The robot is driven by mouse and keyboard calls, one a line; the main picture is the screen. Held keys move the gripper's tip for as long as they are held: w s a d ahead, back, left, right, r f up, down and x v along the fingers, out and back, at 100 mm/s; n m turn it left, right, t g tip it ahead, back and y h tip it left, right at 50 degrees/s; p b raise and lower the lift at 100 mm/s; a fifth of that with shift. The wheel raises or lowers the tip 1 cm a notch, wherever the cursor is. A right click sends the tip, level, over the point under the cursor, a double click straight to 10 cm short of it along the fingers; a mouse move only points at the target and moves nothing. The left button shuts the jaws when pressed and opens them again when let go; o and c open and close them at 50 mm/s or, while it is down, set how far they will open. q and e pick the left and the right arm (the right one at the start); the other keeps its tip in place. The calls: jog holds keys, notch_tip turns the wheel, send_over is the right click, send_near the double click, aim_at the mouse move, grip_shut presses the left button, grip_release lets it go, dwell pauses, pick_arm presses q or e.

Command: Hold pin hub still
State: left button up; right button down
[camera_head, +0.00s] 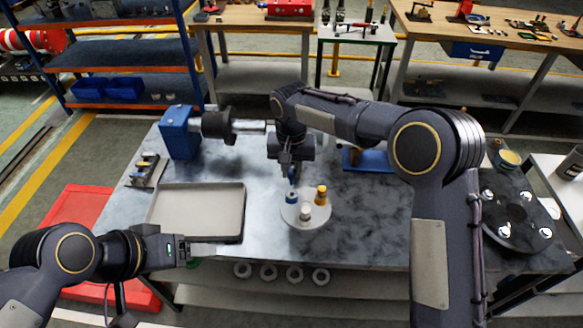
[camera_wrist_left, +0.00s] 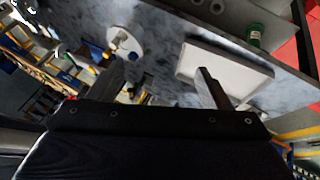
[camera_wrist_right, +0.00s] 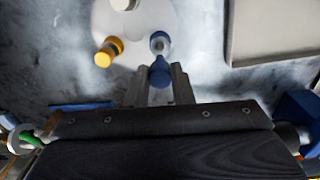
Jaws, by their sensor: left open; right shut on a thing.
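A round pale disc (camera_head: 297,219), perhaps the pin hub, lies on the grey table. It bears a blue-collared pin (camera_head: 292,198), a yellow pin (camera_head: 321,194) and a white pin (camera_head: 306,212). My right gripper (camera_head: 290,165) points down above the disc's far edge. In the right wrist view its fingers (camera_wrist_right: 160,85) are shut on a small blue piece (camera_wrist_right: 160,70), in line with the blue-collared pin (camera_wrist_right: 160,42). I cannot tell whether the two touch. My left gripper (camera_head: 186,251) is open and empty at the table's front left, off the disc; its fingers (camera_wrist_left: 165,88) are spread.
A pale tray (camera_head: 240,203) lies left of the disc, near my left gripper. A blue block with a dark motor-like part (camera_head: 180,133) stands behind it. A dark round plate with shiny knobs (camera_head: 516,212) is at the right. Bare table lies right of the disc.

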pick_arm(q)
jog(key=o, duration=0.6)
jog(key=w+n+g, duration=0.1)
jog(key=w, duration=0.1)
jog(key=w+d+n+g+h, duration=0.1)
jog(key=w, duration=0.4)
jog(key=shift+w+d+n+g+h, duration=0.15)
jog(key=shift+n+g+h, duration=0.25)
jog(key=shift+c, duration=0.2)
jog(key=w+d+f+n+g+h, duration=0.25)
jog(key=w+f+n, duration=0.2)
jog(key=w, duration=0.45)
jog(key=w+d+f+n+h, duration=0.2)
jog(key=w+f, duration=0.1)
jog(key=f, duration=0.3)
jog(key=w+d+f+n+h, duration=0.1)
jog(key=w+f+n+h, duration=0.1)
jog(key=f, duration=0.5)
jog(key=w+d+f+n+h, duration=0.2)
jog(key=w+f+n, duration=0.2)
jog(key=f, duration=0.3)
jog(key=shift+w+d, duration=0.3)
jog(key=shift+w, duration=0.45)
jog(key=shift+w+d+f+n, duration=0.1)
jog(key=shift+d+f+n, duration=0.25)
jog(key=shift+f, duration=0.1)
jog(key=x, duration=0.9)
jog(key=shift+d, duration=0.4)
jog(key=c, duration=0.7)
